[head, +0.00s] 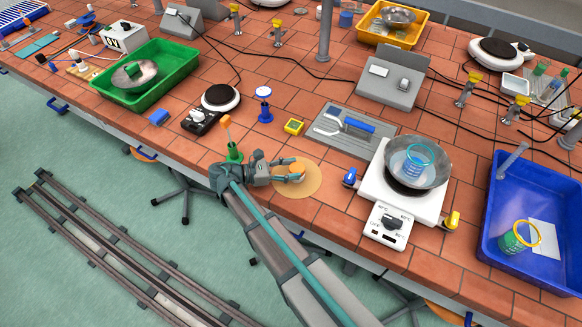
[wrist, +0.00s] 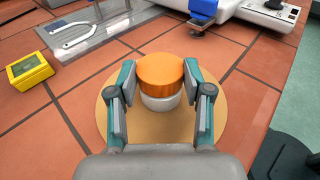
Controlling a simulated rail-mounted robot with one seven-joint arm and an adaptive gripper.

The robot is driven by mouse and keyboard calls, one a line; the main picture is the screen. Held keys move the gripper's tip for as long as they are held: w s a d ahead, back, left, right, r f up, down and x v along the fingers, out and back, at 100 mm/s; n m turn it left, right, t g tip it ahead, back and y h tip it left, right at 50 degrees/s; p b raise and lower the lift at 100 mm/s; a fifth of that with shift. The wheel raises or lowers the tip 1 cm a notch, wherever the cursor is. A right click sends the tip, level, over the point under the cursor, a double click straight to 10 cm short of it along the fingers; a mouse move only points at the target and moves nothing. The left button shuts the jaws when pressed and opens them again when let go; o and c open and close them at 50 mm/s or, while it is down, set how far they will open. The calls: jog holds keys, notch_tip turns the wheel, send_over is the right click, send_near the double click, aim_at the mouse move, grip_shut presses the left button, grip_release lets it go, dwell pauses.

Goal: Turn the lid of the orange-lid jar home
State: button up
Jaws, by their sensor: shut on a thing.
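The orange-lid jar (wrist: 160,102) stands upright on a round tan mat (wrist: 112,112) on the tiled bench. Its ribbed orange lid (wrist: 160,74) sits on the white body, and a strip of white shows below it. I cannot tell how far the lid is turned. My gripper (wrist: 161,88) is shut on the lid, with one finger on each side. In the head view my gripper (head: 292,172) reaches the lid from the left, and the mat (head: 311,180) shows around it; the jar body is mostly hidden there.
A yellow box (wrist: 29,71) lies to the left in the wrist view. A grey tray with tools (head: 330,136) lies behind the jar. A white heater with a steel bowl (head: 376,186) stands to the right. A green-based stand with an orange top (head: 234,154) is close left of my gripper.

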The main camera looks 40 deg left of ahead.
jog(key=shift+f, duration=0.1)
jog(key=o, duration=1.5)
jog(key=o, duration=0.4)
jog(key=shift+r, duration=2.35)
